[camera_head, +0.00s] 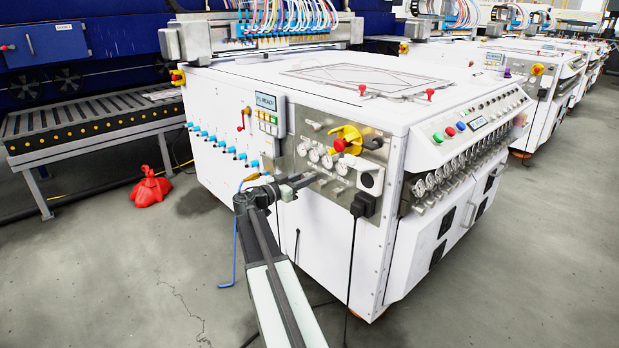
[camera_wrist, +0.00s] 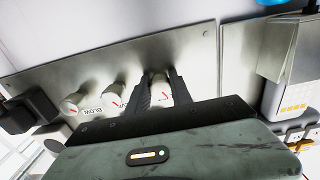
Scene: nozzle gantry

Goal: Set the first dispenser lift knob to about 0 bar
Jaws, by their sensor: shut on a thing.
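In the wrist view, a pale round knob (camera_wrist: 161,92) with a red pointer mark sits between the two dark fingers of my gripper (camera_wrist: 162,86). It is the rightmost of the knobs on the metal panel (camera_wrist: 205,55) there. The fingers are shut on its sides. Its label is partly covered, and I cannot read its setting. In the head view, my gripper (camera_head: 312,178) reaches the lower left of the panel, below the gauges (camera_head: 315,155); the held knob is hidden there.
Two more knobs, a middle one (camera_wrist: 115,95) and one (camera_wrist: 73,103) by a "BLOW" label, stand to the left in the wrist view. A black plug with cable (camera_head: 363,205) hangs at the panel's lower right. A yellow and red switch (camera_head: 346,138) sits above. Floor at left is mostly open.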

